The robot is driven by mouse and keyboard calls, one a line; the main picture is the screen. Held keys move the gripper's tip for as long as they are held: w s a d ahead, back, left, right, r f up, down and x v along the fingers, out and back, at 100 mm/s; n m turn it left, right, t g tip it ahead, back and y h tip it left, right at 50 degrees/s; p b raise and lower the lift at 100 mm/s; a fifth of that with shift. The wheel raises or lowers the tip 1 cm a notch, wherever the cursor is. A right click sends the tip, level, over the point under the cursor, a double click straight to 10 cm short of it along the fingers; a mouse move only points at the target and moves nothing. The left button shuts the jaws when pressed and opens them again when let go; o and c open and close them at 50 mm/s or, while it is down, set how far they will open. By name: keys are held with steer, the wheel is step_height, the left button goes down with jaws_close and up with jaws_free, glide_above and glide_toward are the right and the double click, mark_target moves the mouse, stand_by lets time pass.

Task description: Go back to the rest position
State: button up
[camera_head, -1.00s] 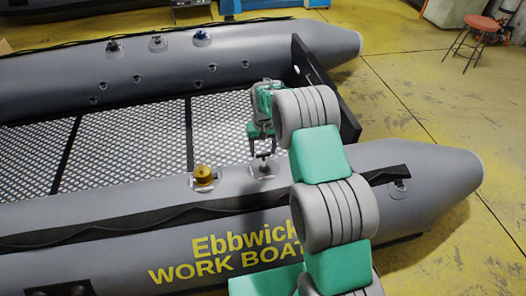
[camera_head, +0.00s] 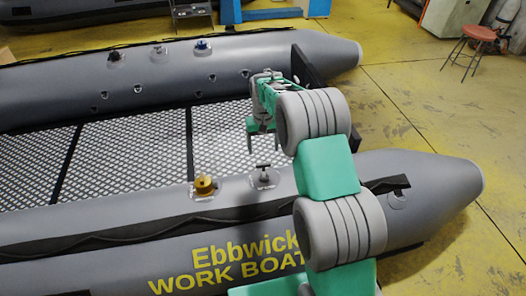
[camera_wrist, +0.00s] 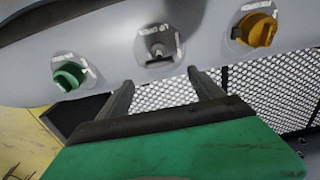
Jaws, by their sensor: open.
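My gripper (camera_head: 262,148) hangs over the boat's mesh floor, behind the near tube, with its two fingers apart and nothing between them. In the wrist view, my gripper (camera_wrist: 165,92) shows two spread fingers pointing toward the tube. A black T-handled valve (camera_head: 264,174) sits on the near tube, apart from the fingertips; it also shows in the wrist view (camera_wrist: 159,50). A yellow valve (camera_head: 204,186) stands to its left on the same tube. In the wrist view a green valve (camera_wrist: 69,75) sits at the left; my arm likely hides it in the head view.
The grey inflatable boat (camera_head: 100,245) fills the left and middle. Its far tube (camera_head: 60,93) carries several fittings, including a blue one (camera_head: 201,44). A dark transom (camera_head: 306,68) stands behind my arm. A red stool (camera_head: 480,27) and open yellow floor (camera_head: 420,110) lie right.

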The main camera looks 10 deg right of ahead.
steer(key=s+r+t+p, duration=0.1)
steer(key=s+r+p, duration=0.35)
steer(key=r, duration=0.55)
steer(key=s+r+p, duration=0.3)
steer(key=s+r, duration=0.3)
steer(key=r, duration=0.4)
steer(key=s+r+t+p, duration=0.1)
steer(key=s+r+p, duration=0.2)
steer(key=s, duration=0.6)
steer(key=s+r+t+p, duration=0.1)
steer(key=s+r+p, duration=0.3)
steer(key=s, duration=0.5)
step_height(320, 180, up, 3)
steer(key=shift+a+f, duration=0.15)
steer(key=shift+a, duration=0.05)
